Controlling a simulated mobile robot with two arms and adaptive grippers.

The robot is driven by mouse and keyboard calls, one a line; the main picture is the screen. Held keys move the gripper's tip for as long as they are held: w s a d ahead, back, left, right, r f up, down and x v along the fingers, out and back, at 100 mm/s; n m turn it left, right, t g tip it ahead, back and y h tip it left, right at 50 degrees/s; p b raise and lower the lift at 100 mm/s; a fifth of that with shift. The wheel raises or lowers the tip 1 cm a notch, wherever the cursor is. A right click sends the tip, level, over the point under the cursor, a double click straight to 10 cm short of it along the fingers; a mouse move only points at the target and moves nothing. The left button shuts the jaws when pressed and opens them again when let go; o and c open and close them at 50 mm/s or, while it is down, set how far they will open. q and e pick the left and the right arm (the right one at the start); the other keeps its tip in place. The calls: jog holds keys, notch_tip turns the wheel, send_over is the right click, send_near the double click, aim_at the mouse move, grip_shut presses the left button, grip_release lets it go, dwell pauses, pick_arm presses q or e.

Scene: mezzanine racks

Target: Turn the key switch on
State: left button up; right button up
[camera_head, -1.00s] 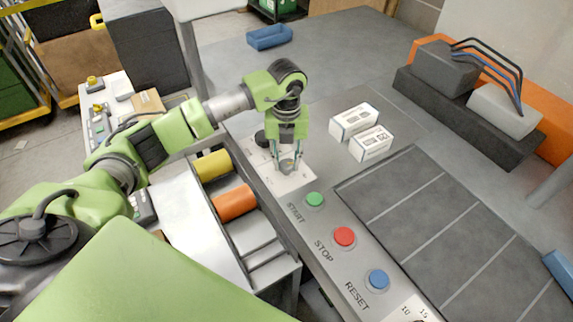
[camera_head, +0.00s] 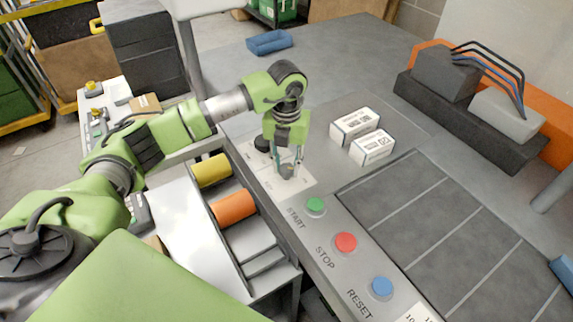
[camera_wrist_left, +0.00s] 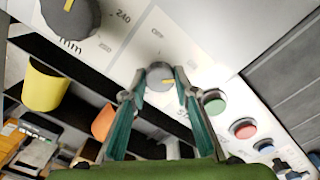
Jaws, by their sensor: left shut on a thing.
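The key switch (camera_head: 287,172) is a small round grey knob on a white plate of the control panel, left of the START button. My left gripper (camera_head: 287,163) points down over it, with its teal fingers on either side of the knob. In the left wrist view the knob (camera_wrist_left: 159,76) sits between the fingertips of the gripper (camera_wrist_left: 160,88), which is shut on it. A yellow mark shows on the knob, and a small OFF label is on the plate behind it. The fingers partly hide the knob in the head view. My right gripper is not in view.
Green START (camera_head: 316,206), red STOP (camera_head: 345,243) and blue RESET (camera_head: 381,287) buttons run along the panel edge. A dark dial (camera_wrist_left: 72,18) sits beyond the switch. Two white boxes (camera_head: 355,123) stand to the right. Yellow and orange rolls (camera_head: 234,207) lie in the rack below.

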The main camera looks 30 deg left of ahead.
aim_at(287, 168)
pick_arm(q)
jog(key=o, duration=1.1)
notch_tip(287, 168, up, 12)
